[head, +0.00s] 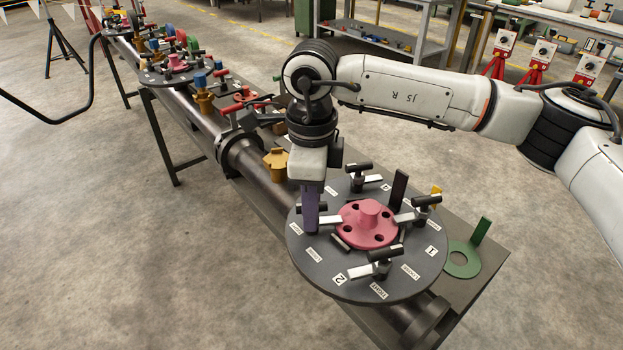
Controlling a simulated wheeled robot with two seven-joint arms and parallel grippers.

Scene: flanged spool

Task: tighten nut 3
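A dark round flange plate (420,280) carries a pink hub (368,222) in its middle and several nuts with silver bars and black handles around it. White labels 1 (431,251), 2 (339,279) and 4 (386,187) show beside three of them. The nut at the plate's left side, with a silver bar (330,220), has no number label that I can read; by position it is nut 3. My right gripper (311,212) points down at this nut's black handle and overlaps it. Its fingers are too hidden to tell open from shut. My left gripper is out of view.
A green ring with an upright tab (464,262) lies on the bench right of the plate. A dark upright tab (398,188) stands at the plate's back. A yellow fitting (276,163) and a long pipe (200,118) with more fittings run to the back left.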

